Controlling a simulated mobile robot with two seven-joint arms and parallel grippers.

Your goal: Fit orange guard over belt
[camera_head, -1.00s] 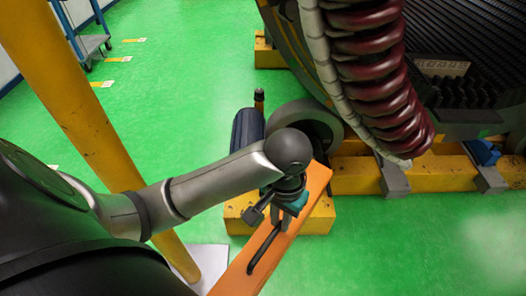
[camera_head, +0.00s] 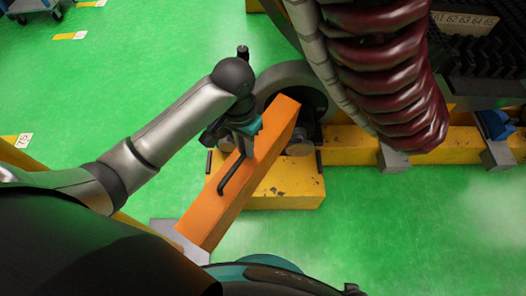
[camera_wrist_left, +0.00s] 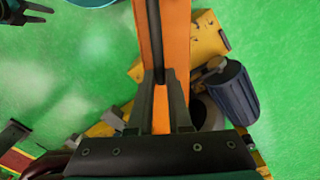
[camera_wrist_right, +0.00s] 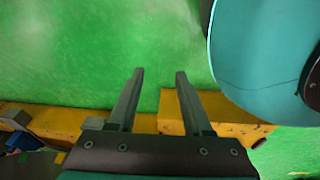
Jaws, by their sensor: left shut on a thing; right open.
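The orange guard (camera_head: 215,207) is a long bar-shaped cover with a black handle (camera_head: 236,172). It lies slanted above the yellow base block (camera_head: 285,190), its far end near the grey wheel (camera_head: 298,80). My left gripper (camera_head: 244,140) is shut on the handle. The left wrist view shows the fingers (camera_wrist_left: 160,78) on either side of the handle, with the guard (camera_wrist_left: 178,45) behind. I cannot make out the belt; the guard and left arm cover much of that area. My right gripper (camera_wrist_right: 160,72) is open and empty over the floor in the right wrist view.
A dark ribbed motor (camera_wrist_left: 231,92) is beside the guard in the left wrist view. The large stator with thick red coils (camera_head: 385,70) overhangs the right. A yellow beam (camera_head: 440,150) runs below it. Green floor (camera_head: 420,225) is free at the front right.

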